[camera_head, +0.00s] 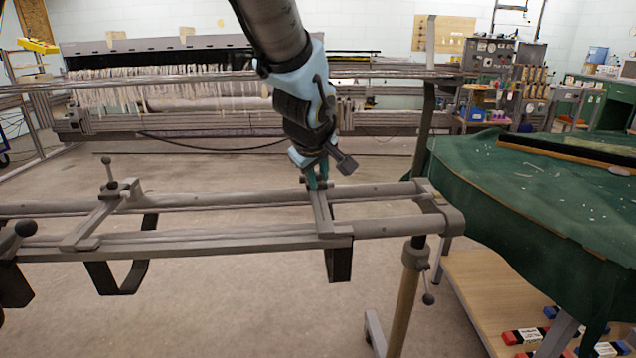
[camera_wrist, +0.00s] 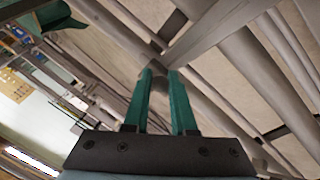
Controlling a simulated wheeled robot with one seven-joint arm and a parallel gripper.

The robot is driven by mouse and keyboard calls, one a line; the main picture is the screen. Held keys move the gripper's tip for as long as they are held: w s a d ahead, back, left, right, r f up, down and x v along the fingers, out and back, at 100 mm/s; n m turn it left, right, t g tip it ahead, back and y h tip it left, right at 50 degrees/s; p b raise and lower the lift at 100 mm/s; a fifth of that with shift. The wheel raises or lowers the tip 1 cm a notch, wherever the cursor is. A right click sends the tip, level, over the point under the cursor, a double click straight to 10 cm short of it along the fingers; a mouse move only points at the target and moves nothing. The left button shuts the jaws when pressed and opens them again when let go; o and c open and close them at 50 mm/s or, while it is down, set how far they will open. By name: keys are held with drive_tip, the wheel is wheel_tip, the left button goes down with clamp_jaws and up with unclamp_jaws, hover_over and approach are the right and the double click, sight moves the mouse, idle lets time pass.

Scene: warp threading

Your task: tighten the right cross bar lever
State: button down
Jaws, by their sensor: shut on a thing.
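The right cross bar (camera_head: 322,213) spans the two long rails of the grey frame, near the frame's right end. It also shows in the wrist view as a grey bar (camera_wrist: 215,32). My gripper (camera_head: 317,182) is at the far end of this cross bar, pointing down. Its green fingers (camera_wrist: 160,75) are closed around a small grey part (camera_wrist: 158,84), which appears to be the right cross bar lever. The fingers and arm hide most of the lever, so I cannot tell its angle.
The left cross bar (camera_head: 95,222) carries an upright ball-ended lever (camera_head: 108,168). A post with a knob (camera_head: 416,258) stands at the frame's right end. A green-covered table (camera_head: 500,195) is close on the right. A loom (camera_head: 200,85) stands behind, with open floor between.

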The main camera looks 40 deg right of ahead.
sight(318, 174)
drive_tip(key=shift+s+f+t+h+b, duration=0.15)
drive_tip(key=shift+t+h+b, duration=0.15)
drive_tip(key=shift+b, duration=0.25)
drive_tip(key=c, duration=0.7)
unclamp_jaws()
drive_tip(key=shift+c, duration=0.2)
drive_tip(key=p+v, duration=0.3)
drive_tip(key=v, duration=0.3)
drive_tip(key=shift+a+r, duration=0.1)
drive_tip(key=shift+r, duration=0.2)
drive_tip(key=p+v, duration=0.4)
drive_tip(key=p, duration=0.6)
drive_tip(key=shift+s+a+p, duration=0.1)
drive_tip(key=shift+s+p, duration=0.05)
drive_tip(key=shift+p, duration=0.25)
drive_tip(key=shift+f, duration=0.1)
